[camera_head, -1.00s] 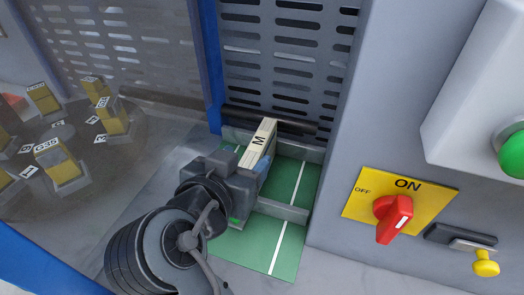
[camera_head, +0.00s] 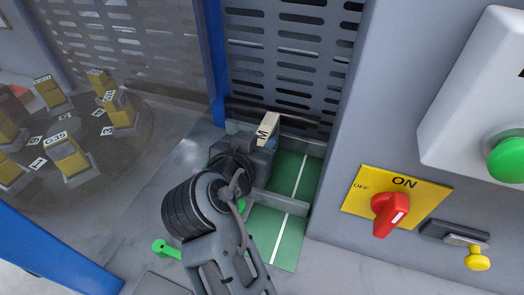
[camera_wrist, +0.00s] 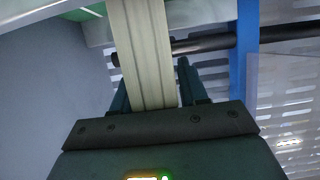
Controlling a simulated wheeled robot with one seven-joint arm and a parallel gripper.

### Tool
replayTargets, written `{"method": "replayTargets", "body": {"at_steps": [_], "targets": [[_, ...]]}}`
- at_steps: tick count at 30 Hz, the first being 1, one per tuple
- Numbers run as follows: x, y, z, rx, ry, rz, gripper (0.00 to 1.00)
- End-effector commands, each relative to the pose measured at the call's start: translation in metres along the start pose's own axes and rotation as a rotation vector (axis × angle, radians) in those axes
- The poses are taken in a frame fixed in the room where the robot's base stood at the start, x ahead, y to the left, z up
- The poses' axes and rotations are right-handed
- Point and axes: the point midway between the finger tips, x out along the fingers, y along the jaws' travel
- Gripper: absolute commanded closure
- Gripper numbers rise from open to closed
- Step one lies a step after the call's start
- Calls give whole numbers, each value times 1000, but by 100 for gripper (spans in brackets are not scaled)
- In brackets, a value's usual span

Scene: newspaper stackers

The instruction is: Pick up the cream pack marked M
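The cream pack marked M (camera_head: 268,128) stands in the green-floored bay below the slotted grey panel, its M facing up. Its near part is hidden behind my gripper (camera_head: 262,146) in the head view. In the wrist view the cream pack (camera_wrist: 143,50) runs between the two fingers of my gripper (camera_wrist: 155,85). The left finger is right at the pack's left edge. A narrow gap shows between the pack and the right finger, so the gripper looks open around the pack.
A dark bar (camera_head: 290,117) crosses behind the pack. A low grey divider (camera_head: 280,202) crosses the green floor (camera_head: 265,235). A blue post (camera_head: 212,70) stands left. The panel with the red switch (camera_head: 389,211) is right. Yellow packs (camera_head: 67,155) stand on a round table left.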

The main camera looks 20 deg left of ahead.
Motion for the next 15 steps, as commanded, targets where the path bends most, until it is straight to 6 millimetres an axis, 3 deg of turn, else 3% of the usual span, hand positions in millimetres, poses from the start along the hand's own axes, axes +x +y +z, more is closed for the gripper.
{"method": "replayTargets", "body": {"at_steps": [2,12,15], "targets": [[0,0,0,0,0,0,65],[0,0,0,0,0,0,98],[0,0,0,0,0,0,100]]}}
